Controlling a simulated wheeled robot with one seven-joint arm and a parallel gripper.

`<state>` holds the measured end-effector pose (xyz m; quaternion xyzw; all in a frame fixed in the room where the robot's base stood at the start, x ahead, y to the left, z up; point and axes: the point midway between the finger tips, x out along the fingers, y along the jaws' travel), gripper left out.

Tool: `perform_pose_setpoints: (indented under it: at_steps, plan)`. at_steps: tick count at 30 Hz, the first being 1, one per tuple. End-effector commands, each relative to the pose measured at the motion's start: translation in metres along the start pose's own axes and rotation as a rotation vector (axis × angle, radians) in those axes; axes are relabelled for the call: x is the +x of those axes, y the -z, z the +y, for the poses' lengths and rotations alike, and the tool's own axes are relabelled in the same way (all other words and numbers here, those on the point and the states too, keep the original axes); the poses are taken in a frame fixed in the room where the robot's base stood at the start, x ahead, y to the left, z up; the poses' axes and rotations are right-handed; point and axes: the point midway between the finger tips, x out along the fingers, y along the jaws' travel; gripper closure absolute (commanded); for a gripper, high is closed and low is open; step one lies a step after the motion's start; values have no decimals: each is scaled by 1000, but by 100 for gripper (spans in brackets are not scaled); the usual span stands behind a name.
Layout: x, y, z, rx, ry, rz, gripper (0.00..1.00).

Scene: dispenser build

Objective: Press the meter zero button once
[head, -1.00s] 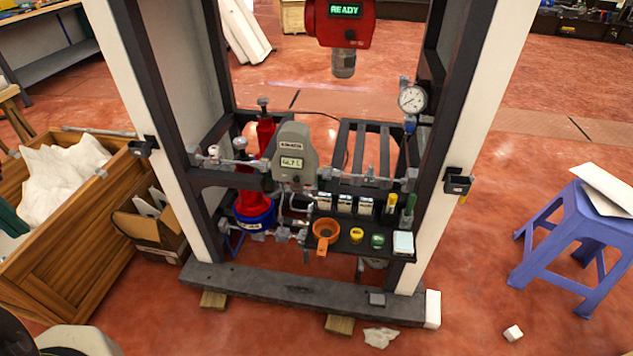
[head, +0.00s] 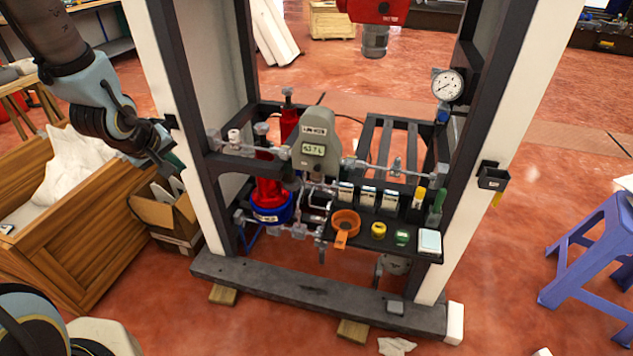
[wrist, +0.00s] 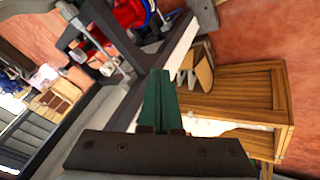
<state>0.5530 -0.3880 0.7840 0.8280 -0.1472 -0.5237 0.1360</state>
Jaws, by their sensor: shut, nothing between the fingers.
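The grey flow meter (head: 308,160) is mounted in the middle of the frame on the pipe run, with a label and a small lit display (head: 314,149). I cannot make out its zero button at this size. My gripper (head: 177,165) is at the left, beside the left white post and well apart from the meter, partly hidden by my wrist. In the wrist view its green fingers (wrist: 160,78) are together with nothing between them. The meter is not clearly visible in the wrist view.
The left white post (head: 165,110) stands between my gripper and the meter. A wooden crate (wrist: 235,95) and cardboard box (head: 165,220) are near the arm. A blue stool (head: 590,245) stands right.

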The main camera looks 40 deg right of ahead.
Motion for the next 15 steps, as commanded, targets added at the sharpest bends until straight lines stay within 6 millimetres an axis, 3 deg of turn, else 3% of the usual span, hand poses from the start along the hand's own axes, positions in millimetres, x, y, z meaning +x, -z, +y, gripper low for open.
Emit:
perform_pose_setpoints:
  at_steps: [1,6,12,15]
  plan:
    - [31,-23,19,-15,-69,-20,100]
    - [87,-90,88,-120,-303,-125,100]
    - [115,-167,141,-243,-487,-311,100]
    - [119,-192,155,-285,-534,-380,100]
